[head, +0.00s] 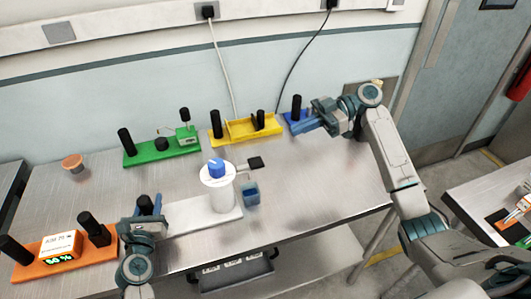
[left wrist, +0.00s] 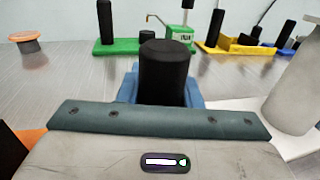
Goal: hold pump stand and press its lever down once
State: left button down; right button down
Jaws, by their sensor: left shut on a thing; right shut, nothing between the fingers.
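The pump stand is a white base (head: 205,220) bearing a white cylinder (head: 218,192) with a blue cap (head: 216,167). A black lever pad (head: 255,162) sticks out to its right, above a blue cup (head: 250,192). My left gripper (head: 149,205) is shut on the stand's black post (head: 144,205) at the left end of the base. In the left wrist view the post (left wrist: 165,75) stands upright between the blue fingers, and part of the cylinder (left wrist: 300,95) shows at right. My right gripper (head: 297,127) is shut and empty, above and right of the lever pad, apart from it.
An orange module (head: 50,277) with a display lies at left. Green (head: 160,155), yellow (head: 240,131) and blue (head: 288,117) modules with black posts line the back; my right gripper is close to the blue one. The table's right part is clear.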

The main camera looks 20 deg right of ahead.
jog(key=shift+r, duration=0.1)
dwell(0.3)
send_near(250, 165)
jog(key=a+r, duration=0.4)
jog(key=shift+w+a+f, duration=0.15)
jog(key=shift+a+f, duration=0.05)
jog(key=shift+f, duration=0.5)
jog(key=shift+w+a+f, duration=0.1)
jog(key=shift+a+f, duration=0.1)
jog(key=shift+f, duration=0.55)
jog(key=shift+w+a+f, duration=0.15)
jog(key=shift+a+f, duration=0.05)
jog(key=shift+f, duration=0.5)
